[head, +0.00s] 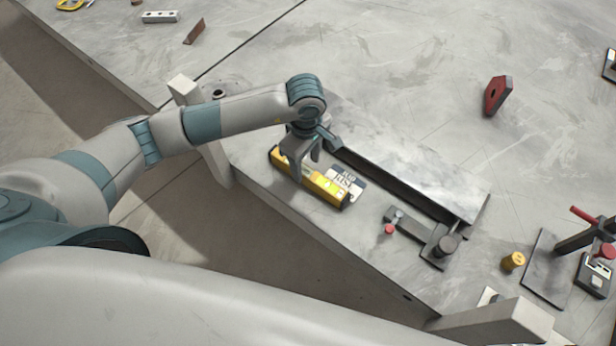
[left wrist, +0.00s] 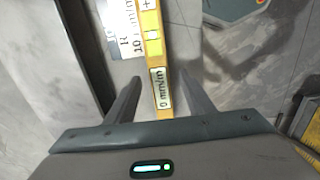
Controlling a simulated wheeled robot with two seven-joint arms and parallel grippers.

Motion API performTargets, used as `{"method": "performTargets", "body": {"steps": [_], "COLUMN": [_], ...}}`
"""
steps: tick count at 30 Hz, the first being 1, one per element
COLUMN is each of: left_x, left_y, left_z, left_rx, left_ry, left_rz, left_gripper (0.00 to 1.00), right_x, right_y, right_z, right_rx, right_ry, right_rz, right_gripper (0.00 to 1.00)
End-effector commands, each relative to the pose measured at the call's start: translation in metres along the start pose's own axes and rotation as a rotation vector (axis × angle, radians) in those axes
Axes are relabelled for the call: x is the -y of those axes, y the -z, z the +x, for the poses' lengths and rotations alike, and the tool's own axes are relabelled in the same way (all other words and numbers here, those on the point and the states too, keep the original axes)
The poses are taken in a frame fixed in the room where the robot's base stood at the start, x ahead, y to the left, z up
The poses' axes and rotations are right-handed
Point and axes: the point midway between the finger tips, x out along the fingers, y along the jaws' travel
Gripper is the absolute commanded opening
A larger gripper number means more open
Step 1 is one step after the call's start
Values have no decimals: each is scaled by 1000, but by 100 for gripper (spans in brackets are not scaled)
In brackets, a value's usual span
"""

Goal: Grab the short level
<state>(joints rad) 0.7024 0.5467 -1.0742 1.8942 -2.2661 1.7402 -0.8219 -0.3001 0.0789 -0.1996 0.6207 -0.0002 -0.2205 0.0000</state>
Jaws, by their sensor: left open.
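The short level is a yellow bar (head: 325,189) lying on the grey table near its front edge in the head view. In the left wrist view the yellow level (left wrist: 153,45) runs up from between my fingers, with a white label reading "0 mm/m" near its end. My left gripper (head: 306,170) is over the level, its fingers pointing down. In the left wrist view the left gripper (left wrist: 156,90) is open, with one finger on each side of the level and gaps showing. My right gripper is not in view.
A white printed card (head: 346,183) lies beside the level. Behind it is a long dark steel angle (head: 400,165), with a clamp (head: 440,243) at its right end. A red magnet-like block (head: 497,95) stands farther back. The table behind is mostly clear.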

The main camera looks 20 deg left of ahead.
Motion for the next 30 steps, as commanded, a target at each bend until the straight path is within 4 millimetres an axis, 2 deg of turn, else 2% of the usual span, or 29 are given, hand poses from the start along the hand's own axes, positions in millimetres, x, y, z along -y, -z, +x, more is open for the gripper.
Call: {"method": "performTargets", "body": {"steps": [11, 21, 25, 30], "left_x": [0, -1, -2, -2], "left_y": [-1, -6, -5, -5], "left_z": [4, 44, 52, 52], "left_rx": [1, 2, 0, 0], "left_ry": [1, 1, 0, 0], "left_rz": [0, -1, -1, 0], "left_gripper": [48, 48, 48, 48], "right_x": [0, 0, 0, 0], "right_y": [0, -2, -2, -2], "right_z": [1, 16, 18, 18], "right_rx": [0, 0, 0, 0], "right_ry": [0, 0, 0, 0], "right_rz": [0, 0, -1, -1], "right_gripper": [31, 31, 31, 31]}}
